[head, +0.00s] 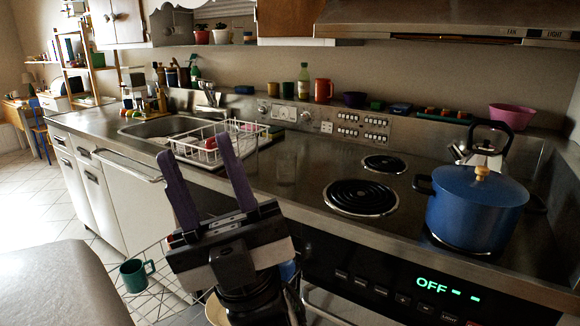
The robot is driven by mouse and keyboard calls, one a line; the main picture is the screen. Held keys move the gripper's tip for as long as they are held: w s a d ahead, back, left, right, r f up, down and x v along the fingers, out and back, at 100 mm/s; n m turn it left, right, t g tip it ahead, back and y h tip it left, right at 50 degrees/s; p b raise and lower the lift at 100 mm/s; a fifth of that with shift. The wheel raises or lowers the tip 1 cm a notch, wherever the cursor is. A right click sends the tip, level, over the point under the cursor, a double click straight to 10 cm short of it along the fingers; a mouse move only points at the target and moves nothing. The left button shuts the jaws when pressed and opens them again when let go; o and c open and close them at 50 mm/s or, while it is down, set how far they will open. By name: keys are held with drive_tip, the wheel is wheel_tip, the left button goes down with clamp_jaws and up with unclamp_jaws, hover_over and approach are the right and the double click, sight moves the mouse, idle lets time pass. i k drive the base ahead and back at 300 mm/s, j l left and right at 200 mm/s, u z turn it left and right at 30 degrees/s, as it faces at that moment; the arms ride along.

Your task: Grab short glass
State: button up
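My gripper (195,147) rises in the lower middle of the head view, in front of the counter. Its two purple fingers point up and stand apart, with nothing seen held between them. A white wire dish rack (250,132) appears behind the fingertips. I cannot pick out a short glass for certain.
A blue pot (475,210) with a lid sits on the front right burner, with a kettle (484,145) behind. The sink (165,127) is at left. A grey surface (60,285) fills the lower left. Counter between rack and burners is clear.

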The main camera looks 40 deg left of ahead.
sight(285, 162)
drive_tip(key=i+u, duration=0.2)
drive_tip(key=u, duration=0.15)
drive_tip(key=i+u, duration=0.2)
drive_tip(key=u, duration=0.2)
drive_tip(key=i+l+u, duration=0.2)
drive_tip(key=u, duration=0.15)
